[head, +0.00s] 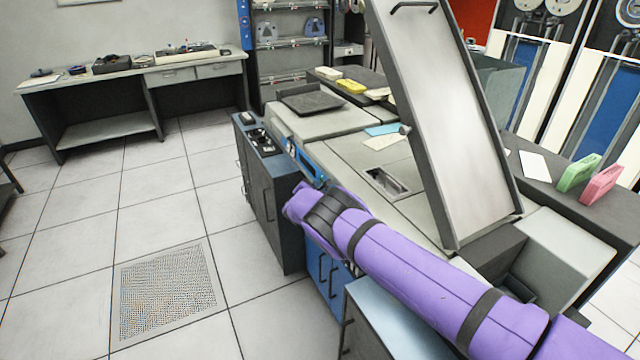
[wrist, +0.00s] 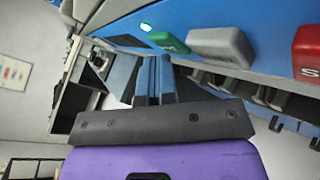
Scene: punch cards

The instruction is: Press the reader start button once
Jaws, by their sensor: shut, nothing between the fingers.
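In the wrist view a blue panel (wrist: 262,22) carries a row of buttons. A green button (wrist: 168,42) with a partly legible marking sits at the left, a grey one (wrist: 222,45) in the middle and a red one (wrist: 306,55) with a letter S at the right. No button reads clearly as start. My gripper (wrist: 156,62) is shut and empty, its fingertips just below the green button; I cannot tell whether they touch it. In the head view the blue panel (head: 308,168) shows on the machine's front edge, and my purple-sleeved arm hides part of it.
A small lit lamp (wrist: 146,27) glows beside the green button. The machine's large tilted metal lid (head: 440,120) stands up beside my arm. A dark cabinet (head: 268,195) adjoins the panel. The tiled floor (head: 165,200) to the left is clear.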

